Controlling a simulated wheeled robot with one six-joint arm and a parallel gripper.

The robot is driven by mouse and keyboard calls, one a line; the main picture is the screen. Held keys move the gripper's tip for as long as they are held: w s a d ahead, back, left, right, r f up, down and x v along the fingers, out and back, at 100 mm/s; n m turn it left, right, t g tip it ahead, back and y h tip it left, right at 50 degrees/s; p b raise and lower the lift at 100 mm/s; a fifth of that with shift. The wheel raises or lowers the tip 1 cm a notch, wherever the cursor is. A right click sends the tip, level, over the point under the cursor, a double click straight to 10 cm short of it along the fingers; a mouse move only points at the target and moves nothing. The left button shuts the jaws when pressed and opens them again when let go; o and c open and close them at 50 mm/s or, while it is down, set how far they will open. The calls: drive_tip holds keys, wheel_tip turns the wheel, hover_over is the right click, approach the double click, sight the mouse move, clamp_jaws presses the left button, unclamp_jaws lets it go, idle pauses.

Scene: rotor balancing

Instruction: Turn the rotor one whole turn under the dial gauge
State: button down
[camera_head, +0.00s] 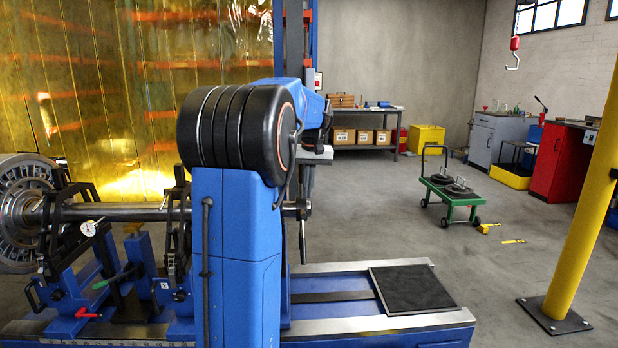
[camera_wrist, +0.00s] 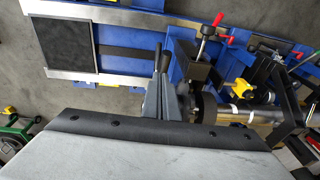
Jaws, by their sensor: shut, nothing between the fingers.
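The rotor's bladed disc (camera_head: 28,205) stands at the far left in the head view, and its bright shaft (camera_head: 115,212) runs right on blue-and-black supports. The shaft also shows in the wrist view (camera_wrist: 242,115), with a dark round hub at its near end. The dial gauge (camera_head: 88,228), with a white face, sits just below the shaft beside the disc; I cannot read it. A dark hub with a downward bar (camera_head: 303,240) shows right of my blue arm. My gripper (camera_wrist: 162,88) is shut and empty beside the shaft-end hub. My arm hides part of the shaft in the head view.
The blue machine bed (camera_head: 340,325) carries a black mat (camera_head: 410,288) at its right end. A green cart (camera_head: 450,195) with dark discs stands on the open floor. A yellow post (camera_head: 583,180) rises at the right. Yellow curtains hang behind the rotor.

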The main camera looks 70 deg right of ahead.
drive_tip(key=shift+w+a+f, duration=0.1)
drive_tip(key=shift+a+f, duration=0.15)
drive_tip(key=shift+f, duration=0.45)
drive_tip(key=shift+w+a+f, duration=0.1)
drive_tip(key=shift+a+f, duration=0.1)
drive_tip(key=shift+f, duration=0.45)
drive_tip(key=shift+a+f, duration=0.25)
drive_tip(key=shift+f, duration=0.45)
